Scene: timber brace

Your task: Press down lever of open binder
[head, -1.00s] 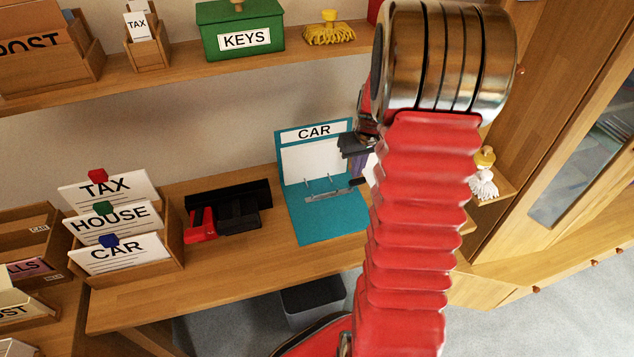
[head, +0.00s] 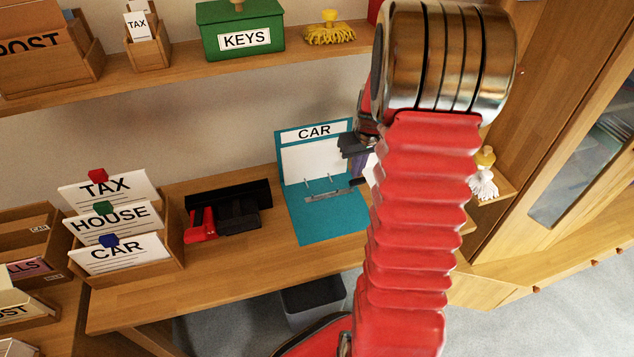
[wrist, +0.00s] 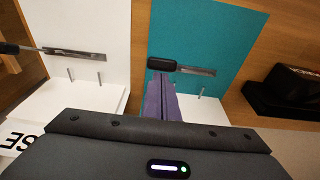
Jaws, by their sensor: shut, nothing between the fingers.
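The open teal CAR binder (head: 330,225) lies on the desk, its cover standing up against the wall. Its metal lever mechanism (head: 322,196) has a black lever end (head: 357,182) at the right; two thin rings stand upright behind it. In the wrist view the black lever end (wrist: 161,65) shows at the fingertips, with the metal plate (wrist: 197,71) beside it. My gripper (wrist: 160,84) has its purple fingers together and empty, right at the lever end. It also shows above the lever in the head view (head: 358,170). I cannot tell whether the tips touch the lever.
A second open white binder (wrist: 80,25) lies close beside the teal one. A red and black hole punch (head: 225,215) and a black holder (head: 230,192) stand left of the teal binder. A wooden file box (head: 160,265) is further left. The desk front is clear.

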